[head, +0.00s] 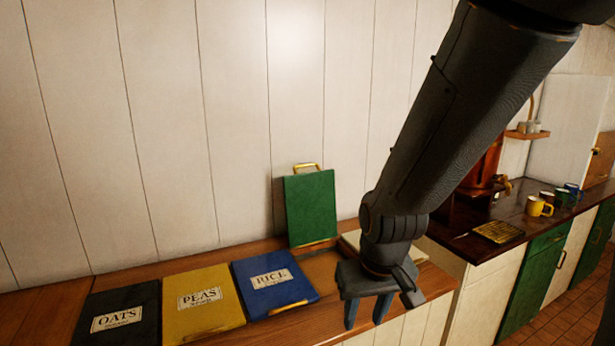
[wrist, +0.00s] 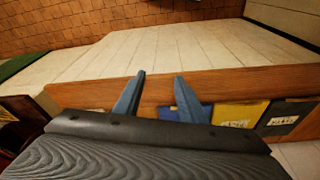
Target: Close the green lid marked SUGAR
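The green lid (head: 310,207) stands open, upright near the white plank wall, in the head view. A brass handle (head: 307,167) is at its top edge. No SUGAR label shows on the face turned to me. Below it is a brown opening (head: 322,265) in the wooden counter, partly hidden by my arm. My gripper (head: 366,318) hangs to the right of and nearer than the lid, over the counter's front edge, apart from the lid. Its two blue-grey fingers are spread and empty, as the wrist view (wrist: 157,87) also shows.
Shut lids lie left of the opening: blue RICE (head: 272,282), yellow PEAS (head: 203,300), black OATS (head: 118,316). At right, a dark worktop (head: 480,242) holds a yellow mug (head: 538,207) and other cups.

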